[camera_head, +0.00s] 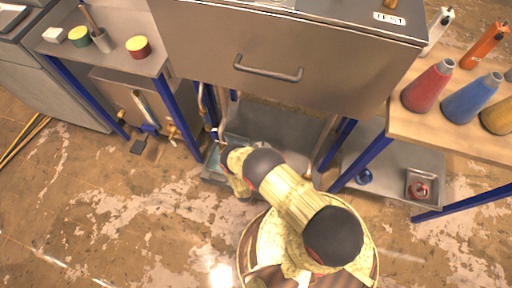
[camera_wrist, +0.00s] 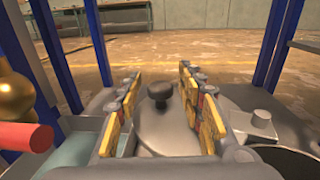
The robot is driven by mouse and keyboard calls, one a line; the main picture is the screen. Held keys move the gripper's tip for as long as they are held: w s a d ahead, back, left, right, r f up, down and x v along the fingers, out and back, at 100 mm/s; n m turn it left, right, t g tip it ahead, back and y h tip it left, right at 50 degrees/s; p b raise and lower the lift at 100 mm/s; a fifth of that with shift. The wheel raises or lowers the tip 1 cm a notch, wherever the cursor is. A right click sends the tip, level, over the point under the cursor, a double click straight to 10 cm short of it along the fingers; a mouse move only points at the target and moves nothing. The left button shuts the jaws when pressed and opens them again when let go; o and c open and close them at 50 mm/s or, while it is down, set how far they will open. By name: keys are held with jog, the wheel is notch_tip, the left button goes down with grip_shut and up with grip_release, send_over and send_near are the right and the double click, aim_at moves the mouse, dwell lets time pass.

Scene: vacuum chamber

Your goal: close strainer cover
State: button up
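The strainer cover shows in the wrist view as a grey round lid (camera_wrist: 163,130) with a dark knob (camera_wrist: 160,91) on top. My gripper (camera_wrist: 161,98) is open, its yellow-padded fingers on the left and right of the knob in the picture. Gaps show between the knob and both fingers, and nothing is held. Whether the lid is seated cannot be told, as the fingers and wrist hide part of it. In the head view my arm reaches down under the steel chamber, and my gripper is hard to make out there.
Blue table legs (camera_head: 184,123) stand left of my arm, with another blue leg (camera_head: 357,157) right of it. The steel chamber (camera_head: 280,50) hangs above. In the wrist view a red-ended part (camera_wrist: 25,137) and a light tray (camera_wrist: 75,150) are at left, a grey fitting (camera_wrist: 260,125) at right.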

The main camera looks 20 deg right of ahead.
jog(key=shift+c, duration=1.4)
grip_shut()
